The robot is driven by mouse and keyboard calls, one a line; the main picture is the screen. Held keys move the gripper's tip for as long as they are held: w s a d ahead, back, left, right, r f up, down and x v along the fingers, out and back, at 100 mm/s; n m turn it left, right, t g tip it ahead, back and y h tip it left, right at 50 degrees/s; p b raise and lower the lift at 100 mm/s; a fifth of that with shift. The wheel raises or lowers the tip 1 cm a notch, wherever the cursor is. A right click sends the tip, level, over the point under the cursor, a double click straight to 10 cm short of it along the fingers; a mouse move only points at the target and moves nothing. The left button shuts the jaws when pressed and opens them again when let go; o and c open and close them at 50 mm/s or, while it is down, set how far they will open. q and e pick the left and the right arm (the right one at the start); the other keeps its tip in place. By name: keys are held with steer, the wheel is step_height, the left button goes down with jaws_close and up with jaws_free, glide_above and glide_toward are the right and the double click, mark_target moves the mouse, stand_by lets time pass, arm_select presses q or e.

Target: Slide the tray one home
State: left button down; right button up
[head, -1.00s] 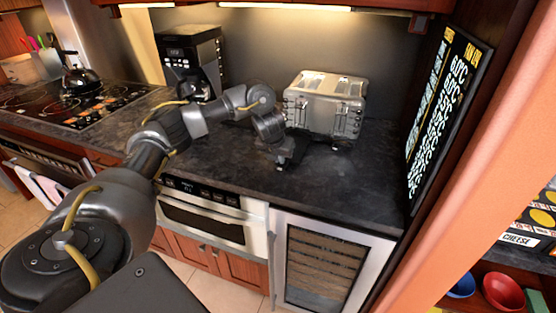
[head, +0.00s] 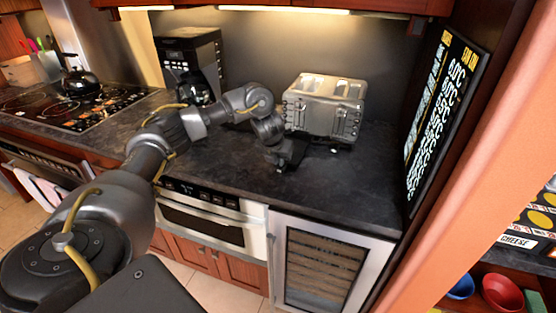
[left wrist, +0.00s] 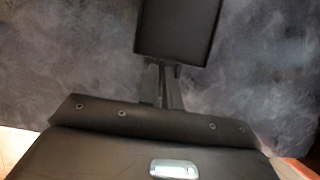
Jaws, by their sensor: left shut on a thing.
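The toaster (head: 323,106) is silver and stands on the dark counter, near the back wall. My left gripper (head: 283,165) is low at the counter, just in front of the toaster's left end. In the left wrist view, my left gripper (left wrist: 165,85) is shut on the near edge of a flat black rectangular piece with a thin rim, seemingly the tray (left wrist: 178,30). Its far end runs out of the top of that view, so I cannot tell how far it reaches under the toaster. In the head view the gripper mostly hides it. My right gripper is not in view.
A coffee maker (head: 190,65) stands left of the toaster, behind my left arm. A stovetop (head: 75,108) with a black kettle (head: 82,80) is further left. A dark board (head: 440,110) bounds the counter on the right. The counter (head: 345,185) in front of the toaster is clear.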

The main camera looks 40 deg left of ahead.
arm_select(q)
steer(key=shift+w, duration=0.15)
steer(key=shift+w+a+b, duration=0.2)
steer(key=shift+w, duration=0.3)
steer(key=shift+w+a+b, duration=0.2)
steer(key=shift+w, duration=0.25)
steer(key=shift+w, duration=0.15)
steer(key=shift+w+a+b, duration=0.2)
steer(key=shift+w+b, duration=0.1)
steer(key=shift+w, duration=0.3)
steer(key=shift+w+a+b, duration=0.2)
steer(key=shift+w+b, duration=0.1)
steer(key=shift+w, duration=0.25)
steer(key=shift+w, duration=0.15)
steer(key=shift+w+a+b, duration=0.2)
steer(key=shift+w+a, duration=0.05)
steer(key=shift+w, duration=0.3)
steer(key=shift+w+a+b, duration=0.2)
steer(key=shift+w, duration=0.45)
steer(key=shift+w+a, duration=0.1)
steer(key=shift+w+a, duration=0.2)
steer(key=shift+w, duration=0.45)
steer(key=shift+w+a, duration=0.25)
steer(key=shift+w, duration=0.35)
steer(key=shift+w+a, duration=0.2)
steer(key=shift+w, duration=0.45)
